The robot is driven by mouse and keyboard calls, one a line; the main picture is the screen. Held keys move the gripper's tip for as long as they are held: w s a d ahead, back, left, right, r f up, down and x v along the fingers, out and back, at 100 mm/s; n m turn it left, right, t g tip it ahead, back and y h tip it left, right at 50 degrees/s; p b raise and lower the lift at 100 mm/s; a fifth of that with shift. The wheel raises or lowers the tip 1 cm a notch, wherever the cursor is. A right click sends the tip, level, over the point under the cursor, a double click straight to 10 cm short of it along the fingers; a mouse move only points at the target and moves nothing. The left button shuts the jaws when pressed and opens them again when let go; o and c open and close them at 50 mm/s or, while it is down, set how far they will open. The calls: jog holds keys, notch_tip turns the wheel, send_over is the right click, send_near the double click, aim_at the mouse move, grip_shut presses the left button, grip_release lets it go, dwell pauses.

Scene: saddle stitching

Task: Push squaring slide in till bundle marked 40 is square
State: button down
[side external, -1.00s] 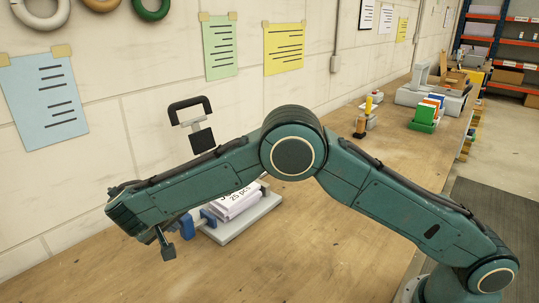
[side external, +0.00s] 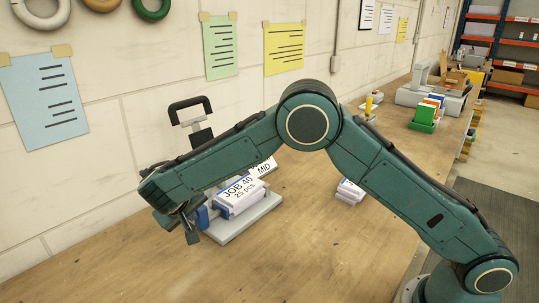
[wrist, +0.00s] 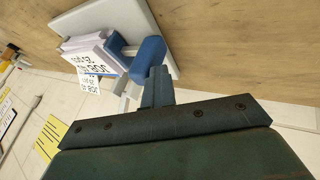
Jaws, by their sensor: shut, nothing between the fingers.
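The bundle marked JOB 40, 25 pcs (side external: 240,196) lies on a pale grey plate (side external: 262,211) in the side view. Its lower layers look slightly staggered. The blue squaring slide (side external: 203,217) stands at the bundle's left end. In the wrist view the slide (wrist: 148,51) is beside the bundle (wrist: 86,50), with a pale bar between them. My gripper (side external: 191,236) is shut and empty, on the slide's outer side. In the wrist view my fingertips (wrist: 157,76) reach the slide's blue face; I cannot tell whether they touch.
A handled grey-and-black device (side external: 193,120) stands behind the plate by the wall. A white MID card (side external: 262,168) shows behind the bundle. Another small stack (side external: 350,191) lies to the right under my arm. The front of the wooden bench is clear.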

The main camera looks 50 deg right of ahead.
jog(key=shift+d, duration=0.55)
jog(key=s+a+r, duration=0.3)
jog(key=a+r, duration=0.5)
jog(key=a, duration=0.1)
jog(key=shift+s+a, duration=0.35)
jog(key=shift+d+r, duration=0.1)
jog(key=shift+r, duration=0.05)
jog(key=s+d+r+y, duration=0.2)
jog(key=s+d+r, duration=0.3)
jog(key=d+r, duration=0.3)
jog(key=s+d+r+y, duration=0.1)
jog(key=s+d+r, duration=0.5)
jog(key=d, duration=0.5)
jog(key=s+d+f+y, duration=0.1)
jog(key=s+d+f, duration=0.1)
jog(key=s, duration=0.9)
jog(key=s+d+f+n+y, duration=0.1)
jog(key=s+d+f, duration=0.1)
jog(key=s, duration=1)
jog(key=shift+d+t+y, duration=0.3)
jog(key=shift+d+t, duration=0.1)
jog(key=shift+d, duration=0.25)
